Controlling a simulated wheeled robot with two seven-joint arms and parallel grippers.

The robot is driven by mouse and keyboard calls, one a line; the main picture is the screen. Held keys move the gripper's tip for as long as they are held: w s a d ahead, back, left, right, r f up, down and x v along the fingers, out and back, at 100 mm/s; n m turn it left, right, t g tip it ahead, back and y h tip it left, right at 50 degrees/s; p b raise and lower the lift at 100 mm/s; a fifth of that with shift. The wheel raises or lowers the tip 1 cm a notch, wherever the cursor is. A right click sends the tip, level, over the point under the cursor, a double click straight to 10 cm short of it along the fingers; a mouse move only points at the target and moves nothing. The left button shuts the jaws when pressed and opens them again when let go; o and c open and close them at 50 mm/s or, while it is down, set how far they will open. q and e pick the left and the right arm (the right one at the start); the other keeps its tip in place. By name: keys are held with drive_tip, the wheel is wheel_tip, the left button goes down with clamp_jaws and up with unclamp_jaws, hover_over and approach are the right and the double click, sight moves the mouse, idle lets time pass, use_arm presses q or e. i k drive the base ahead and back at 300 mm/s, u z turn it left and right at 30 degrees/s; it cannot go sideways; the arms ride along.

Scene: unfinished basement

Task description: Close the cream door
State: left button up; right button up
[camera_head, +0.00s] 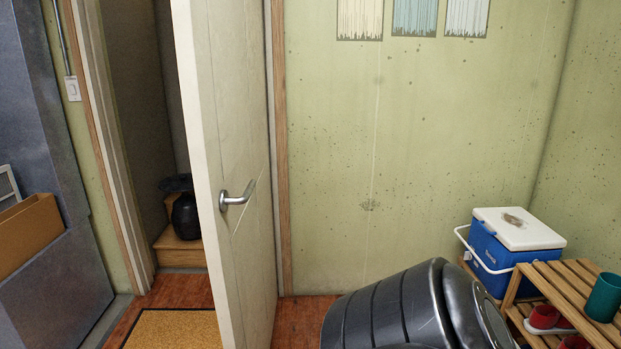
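The cream door (240,160) stands open, swung out into the room, with its edge toward me. A silver lever handle (237,196) is on its right-hand face, at about mid-height in the picture. The doorway (145,130) shows open to the left of the door, with a wooden frame. Neither of my grippers is in view. A dark, ribbed, rounded part, which looks like a link of my arm, fills the bottom centre-right and hides some of the floor and wall foot.
A doormat (175,330) lies on the floor before the doorway. Inside, a dark vase (186,216) stands on a wooden step (178,248). At right are a blue cooler (495,250) and a slatted rack (572,290) with a teal cup (604,297) and red shoes (545,317).

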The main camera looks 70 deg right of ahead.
sight(219, 44)
drive_tip(key=k, duration=0.25)
drive_tip(key=z, duration=1.85)
drive_tip(key=i, duration=1)
drive_tip(key=u, duration=1.35)
drive_tip(key=k, duration=1)
drive_tip(key=z, duration=0.95)
